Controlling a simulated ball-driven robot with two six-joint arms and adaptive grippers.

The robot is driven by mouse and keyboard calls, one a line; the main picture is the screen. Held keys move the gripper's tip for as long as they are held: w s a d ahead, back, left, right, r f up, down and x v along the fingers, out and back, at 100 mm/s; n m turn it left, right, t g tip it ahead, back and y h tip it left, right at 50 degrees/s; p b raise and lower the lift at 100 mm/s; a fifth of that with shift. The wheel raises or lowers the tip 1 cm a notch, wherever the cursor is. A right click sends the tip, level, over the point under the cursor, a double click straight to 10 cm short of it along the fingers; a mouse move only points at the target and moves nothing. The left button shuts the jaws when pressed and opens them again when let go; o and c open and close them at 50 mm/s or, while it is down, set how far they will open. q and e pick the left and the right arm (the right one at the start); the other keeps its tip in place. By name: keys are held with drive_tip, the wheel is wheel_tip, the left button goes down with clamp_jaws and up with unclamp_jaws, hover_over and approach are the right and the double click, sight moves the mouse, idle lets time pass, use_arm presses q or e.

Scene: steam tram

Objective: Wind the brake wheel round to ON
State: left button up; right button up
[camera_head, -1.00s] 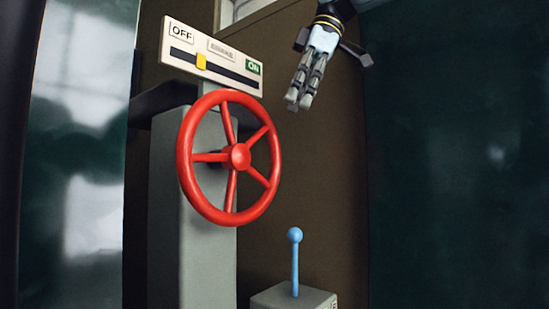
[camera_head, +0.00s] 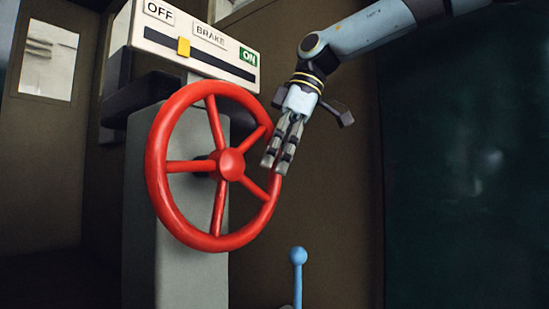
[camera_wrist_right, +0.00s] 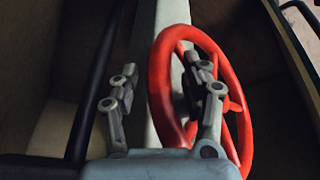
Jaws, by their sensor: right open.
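The red brake wheel (camera_head: 230,165) with several spokes stands upright on a grey pedestal (camera_head: 150,220). Above it a white BRAKE panel (camera_head: 209,35) reads OFF at left and ON at right, and its yellow marker (camera_head: 183,47) sits nearer OFF. My right gripper (camera_head: 271,166) is at the right side of the wheel rim, its fingers pointing down. In the right wrist view the red wheel (camera_wrist_right: 160,85) passes between the two open fingers (camera_wrist_right: 160,95), with the right finger overlapping the wheel's opening. I cannot tell whether they touch the rim. My left gripper is not in view.
A blue-knobbed lever (camera_head: 298,256) stands below and right of the wheel. A brown wall (camera_head: 340,200) lies behind, with a dark green panel (camera_head: 460,180) at far right. The space left of the pedestal looks clear.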

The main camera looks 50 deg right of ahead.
drive_tip(key=shift+a+f, duration=0.2)
drive_tip(key=shift+f, duration=0.15)
clamp_jaws()
